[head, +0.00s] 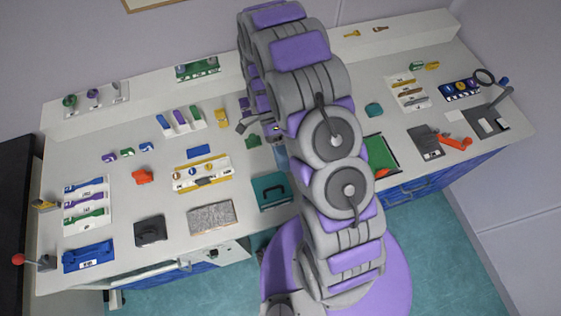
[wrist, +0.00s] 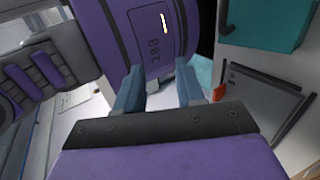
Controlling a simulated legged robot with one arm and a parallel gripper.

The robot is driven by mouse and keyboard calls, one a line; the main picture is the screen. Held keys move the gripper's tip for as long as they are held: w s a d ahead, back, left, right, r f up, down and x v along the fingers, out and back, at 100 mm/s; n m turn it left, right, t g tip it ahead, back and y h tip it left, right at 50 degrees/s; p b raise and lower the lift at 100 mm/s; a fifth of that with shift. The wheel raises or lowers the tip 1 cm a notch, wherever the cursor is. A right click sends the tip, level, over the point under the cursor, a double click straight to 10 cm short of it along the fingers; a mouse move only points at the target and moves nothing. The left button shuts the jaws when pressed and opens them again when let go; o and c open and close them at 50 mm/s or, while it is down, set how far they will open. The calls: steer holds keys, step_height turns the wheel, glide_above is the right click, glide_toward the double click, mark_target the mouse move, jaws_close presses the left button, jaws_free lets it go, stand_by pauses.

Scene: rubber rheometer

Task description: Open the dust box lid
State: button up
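A teal box (head: 272,191) with a black handle sits near the front edge of the table, left of my arm's base; I take it for the dust box. Its top looks closed, and my arm covers part of its right side. A teal block with a dark bar, likely the same box, shows at the top right of the wrist view (wrist: 268,22). My gripper (head: 259,128) hangs over the middle of the table, beyond the box and apart from it. In the wrist view its two fingers (wrist: 158,88) are spread, with nothing seen held between them.
A grey speckled block (head: 212,215) and a white and yellow rack (head: 202,173) lie left of the box. A green panel (head: 382,153) lies right of my arm. A metal rail (head: 165,268) runs along the front left edge. Bare tabletop shows between the objects.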

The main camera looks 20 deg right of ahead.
steer(key=w+a+r+p, duration=0.1)
steer(key=w+r+p, duration=0.2)
steer(key=w+r, duration=0.5)
steer(key=shift+w+r, duration=0.25)
steer(key=shift+r, duration=0.5)
stand_by(1.0)
